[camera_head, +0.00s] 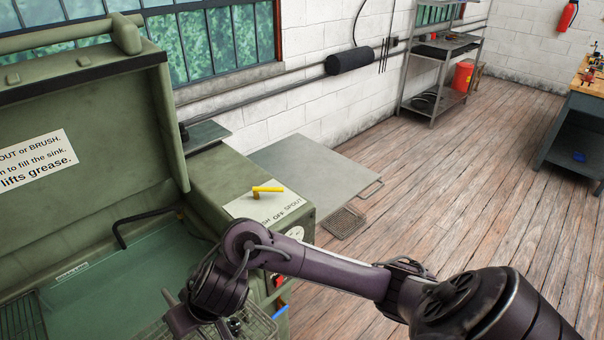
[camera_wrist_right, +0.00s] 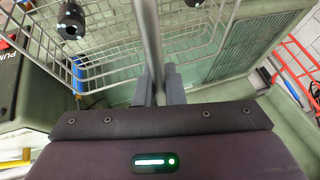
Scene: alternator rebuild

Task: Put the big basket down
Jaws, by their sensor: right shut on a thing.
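The big wire basket (camera_wrist_right: 110,60) fills the upper middle of the right wrist view, with dark round parts (camera_wrist_right: 72,20) in it. A metal bar, seemingly its handle, runs up between the fingers of my right gripper (camera_wrist_right: 158,85), which is shut on it. In the head view my right gripper (camera_head: 182,318) is at the bottom edge over the green sink (camera_head: 140,255), and part of the basket's wire (camera_head: 262,325) shows beside it. I cannot tell whether the basket touches anything below. My left gripper is out of view.
The washer's raised lid (camera_head: 90,130) stands at the left. A black bent spout (camera_head: 122,230) reaches over the sink, and a yellow-handled valve (camera_head: 266,189) is on the right ledge. A slatted grate (camera_head: 22,318) lies at the sink's left. Open floor lies to the right.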

